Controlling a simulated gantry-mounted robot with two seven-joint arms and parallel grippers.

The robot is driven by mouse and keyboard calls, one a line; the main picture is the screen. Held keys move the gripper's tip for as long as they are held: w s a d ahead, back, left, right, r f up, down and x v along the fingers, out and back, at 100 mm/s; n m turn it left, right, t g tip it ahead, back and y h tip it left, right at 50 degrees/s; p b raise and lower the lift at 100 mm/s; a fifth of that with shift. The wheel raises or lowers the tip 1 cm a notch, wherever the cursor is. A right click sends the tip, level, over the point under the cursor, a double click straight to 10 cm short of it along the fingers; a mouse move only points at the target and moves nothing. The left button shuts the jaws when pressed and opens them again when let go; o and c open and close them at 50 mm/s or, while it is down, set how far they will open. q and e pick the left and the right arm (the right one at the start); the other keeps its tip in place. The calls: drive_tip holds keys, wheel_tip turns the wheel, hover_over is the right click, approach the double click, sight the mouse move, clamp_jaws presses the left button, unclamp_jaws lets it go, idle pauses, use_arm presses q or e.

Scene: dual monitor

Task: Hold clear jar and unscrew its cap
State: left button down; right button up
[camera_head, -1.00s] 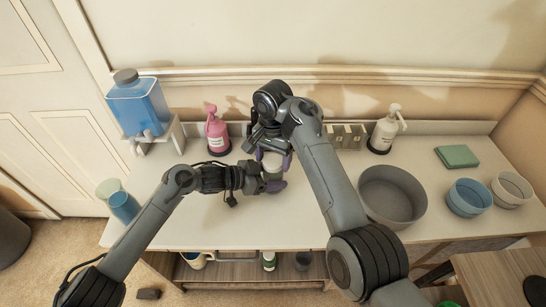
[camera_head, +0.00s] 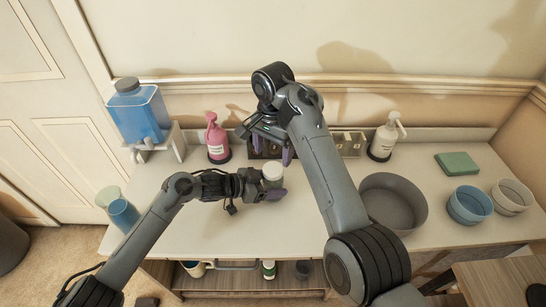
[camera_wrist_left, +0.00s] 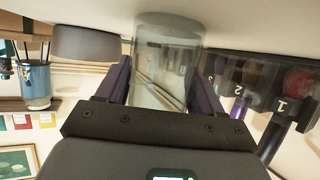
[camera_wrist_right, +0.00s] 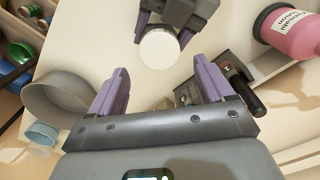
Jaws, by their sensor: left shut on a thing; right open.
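The clear jar (camera_wrist_left: 165,65) stands between the purple fingers of my left gripper (camera_wrist_left: 158,85) in the left wrist view. My left gripper is shut on it. The jar's white cap (camera_wrist_right: 160,48) shows from above in the right wrist view, and in the head view (camera_head: 272,172) at the end of the left arm. The cap's screw joint is not clearly visible. My right gripper (camera_wrist_right: 160,90) is open with nothing between its fingers. In the head view my right gripper (camera_head: 268,147) is above and behind the jar, apart from the cap.
A pink pump bottle (camera_head: 217,140) and a compartment box (camera_head: 347,143) stand along the back. A white pump bottle (camera_head: 384,137), grey bowl (camera_head: 392,204), blue bowl (camera_head: 470,205) and green block (camera_head: 457,163) are on the right. The front-left counter (camera_head: 185,230) is clear.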

sight(273, 168)
drive_tip(key=shift+r+m, duration=0.8)
drive_tip(key=shift+r, duration=0.05)
drive_tip(key=shift+f, duration=3.9)
drive_tip(key=c, duration=1.1)
drive_tip(key=shift+n, duration=1.6)
drive_tip(key=o, duration=1.2)
